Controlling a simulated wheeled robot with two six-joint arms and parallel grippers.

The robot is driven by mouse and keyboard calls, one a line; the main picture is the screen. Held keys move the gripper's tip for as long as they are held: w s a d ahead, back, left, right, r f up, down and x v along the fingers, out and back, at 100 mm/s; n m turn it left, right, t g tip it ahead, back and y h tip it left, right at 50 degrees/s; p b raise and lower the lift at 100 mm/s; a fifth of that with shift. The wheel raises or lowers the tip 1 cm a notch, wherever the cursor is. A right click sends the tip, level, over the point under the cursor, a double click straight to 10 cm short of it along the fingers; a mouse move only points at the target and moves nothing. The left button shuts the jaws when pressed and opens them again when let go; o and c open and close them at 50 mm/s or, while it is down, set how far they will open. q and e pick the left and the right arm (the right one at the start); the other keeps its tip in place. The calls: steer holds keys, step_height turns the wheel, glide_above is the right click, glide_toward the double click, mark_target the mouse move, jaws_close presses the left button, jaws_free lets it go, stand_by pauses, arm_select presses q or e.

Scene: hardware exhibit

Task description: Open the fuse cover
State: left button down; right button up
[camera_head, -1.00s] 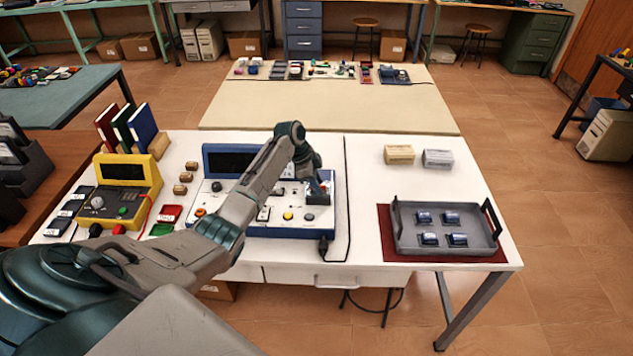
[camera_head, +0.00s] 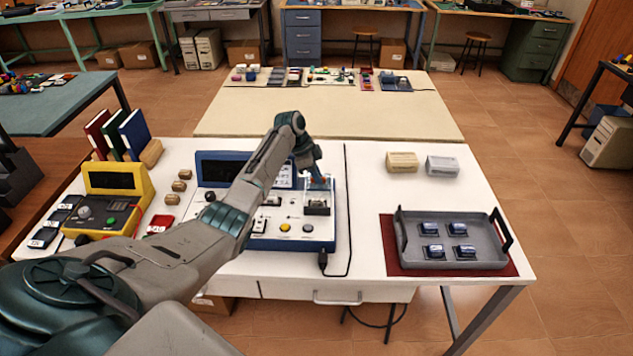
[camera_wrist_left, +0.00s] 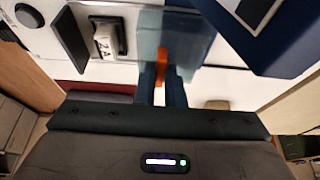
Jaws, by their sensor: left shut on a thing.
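The blue-framed control panel (camera_head: 262,243) stands on the white table, with a dark screen at its back left. The clear fuse cover (camera_head: 319,192) at the panel's right side is tilted up, with the dark fuse holder (camera_head: 316,208) showing in front of it. My left gripper (camera_head: 319,181) is shut at the cover's upper edge. In the left wrist view the fingers (camera_wrist_left: 161,80) close on a small orange tab (camera_wrist_left: 162,64), with the pale see-through cover (camera_wrist_left: 149,35) just beyond. The exact hinge angle is hard to tell. My right gripper is not in view.
A yellow meter (camera_head: 115,180) stands at the left, with small wooden blocks beside it. A grey tray (camera_head: 452,257) with several blue-and-white parts lies on a red mat at the right. A black cable (camera_head: 347,215) runs along the panel's right side.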

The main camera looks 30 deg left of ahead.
arm_select(q)
steer(key=shift+w+a+f, duration=0.1)
steer(key=shift+w+a, duration=0.1)
steer(key=shift+s+d, duration=0.1)
steer(key=c, duration=1.5)
jaws_free()
steer(key=shift+s, duration=0.1)
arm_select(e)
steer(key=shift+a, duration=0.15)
arm_select(q)
steer(key=shift+r, duration=0.2)
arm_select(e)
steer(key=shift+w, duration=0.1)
